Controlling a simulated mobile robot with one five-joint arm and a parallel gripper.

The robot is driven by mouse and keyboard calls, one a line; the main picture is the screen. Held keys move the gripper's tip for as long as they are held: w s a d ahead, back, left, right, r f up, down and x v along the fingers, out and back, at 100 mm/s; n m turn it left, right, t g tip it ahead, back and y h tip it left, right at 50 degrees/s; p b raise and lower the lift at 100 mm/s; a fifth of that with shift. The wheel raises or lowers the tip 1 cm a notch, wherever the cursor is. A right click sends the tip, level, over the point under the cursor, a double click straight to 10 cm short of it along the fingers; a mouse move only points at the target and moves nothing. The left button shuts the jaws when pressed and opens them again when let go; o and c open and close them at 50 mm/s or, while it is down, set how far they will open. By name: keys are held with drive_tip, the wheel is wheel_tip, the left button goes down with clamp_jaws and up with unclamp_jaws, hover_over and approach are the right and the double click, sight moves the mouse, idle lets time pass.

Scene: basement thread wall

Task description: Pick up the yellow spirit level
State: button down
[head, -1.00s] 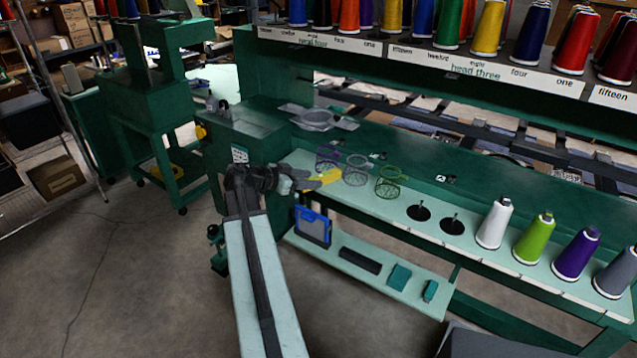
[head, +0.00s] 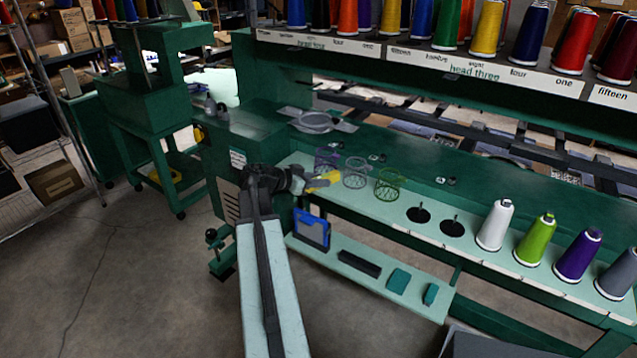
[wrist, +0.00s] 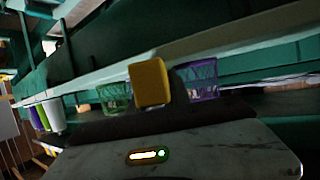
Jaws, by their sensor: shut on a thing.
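The yellow spirit level (head: 322,181) is in my gripper (head: 308,184), at the left end of the pale green ledge in the head view. In the wrist view the yellow block-shaped end of the level (wrist: 149,82) sticks up beyond the dark edge of my gripper. My gripper is shut on it. The fingers are small and dark in the head view, and the held part of the level is hidden. I cannot tell whether the level still touches the ledge.
Purple (head: 327,157), grey (head: 355,174) and green (head: 389,183) mesh cups stand close by on the ledge (head: 470,252). Thread cones, such as the white one (head: 495,226), stand farther right. A blue-framed tablet (head: 312,229) is on the lower shelf. Open floor lies at left.

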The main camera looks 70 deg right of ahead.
wheel_tip(320, 180, up, 10)
drive_tip(key=p, duration=1)
drive_tip(key=shift+r, duration=0.15)
drive_tip(key=shift+f, duration=0.2)
